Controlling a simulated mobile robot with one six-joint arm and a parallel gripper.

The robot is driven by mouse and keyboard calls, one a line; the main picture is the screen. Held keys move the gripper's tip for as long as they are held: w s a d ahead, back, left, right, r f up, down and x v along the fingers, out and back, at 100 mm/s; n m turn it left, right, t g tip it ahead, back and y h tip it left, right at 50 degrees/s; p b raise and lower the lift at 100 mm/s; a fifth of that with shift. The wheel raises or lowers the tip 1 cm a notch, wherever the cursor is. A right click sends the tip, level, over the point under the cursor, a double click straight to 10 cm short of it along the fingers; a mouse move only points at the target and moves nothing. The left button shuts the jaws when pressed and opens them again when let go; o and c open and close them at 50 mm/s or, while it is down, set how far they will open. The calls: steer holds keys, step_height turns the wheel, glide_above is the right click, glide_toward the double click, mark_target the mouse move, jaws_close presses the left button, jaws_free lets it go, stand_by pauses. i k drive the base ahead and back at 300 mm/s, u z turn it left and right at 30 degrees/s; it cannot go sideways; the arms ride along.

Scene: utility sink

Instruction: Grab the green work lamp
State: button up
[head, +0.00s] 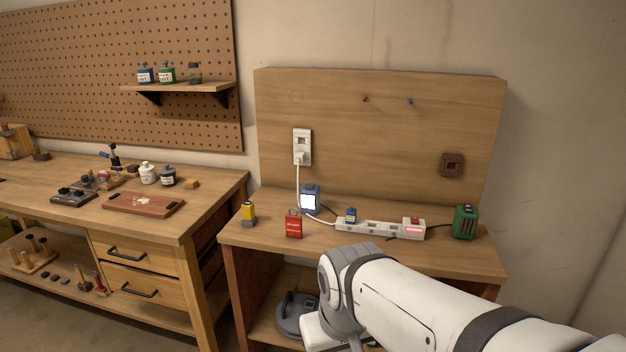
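A green boxy object (465,222) with dark upright slots stands near the right end of the small bench top (270,240). It is the clearest green thing on this bench; I cannot tell for sure that it is the work lamp. A small blue lamp (310,198) with a bright lit face stands near the back, left of the power strip. My white arm (400,300) reaches in from the lower right and bends down in front of the bench. My gripper's fingers do not show; the arm and the frame edge hide that area.
A white power strip (372,229) carries small blue and red plugs; its cord runs to a wall socket (302,147). A red box (293,224) and a yellow-grey item (248,213) stand at left. A dark grey round object (295,315) shows low, below the top.

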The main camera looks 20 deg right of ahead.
mark_target(464, 224)
steer(key=z, duration=1.15)
steer(key=i, duration=1.4)
steer(key=u, duration=0.05)
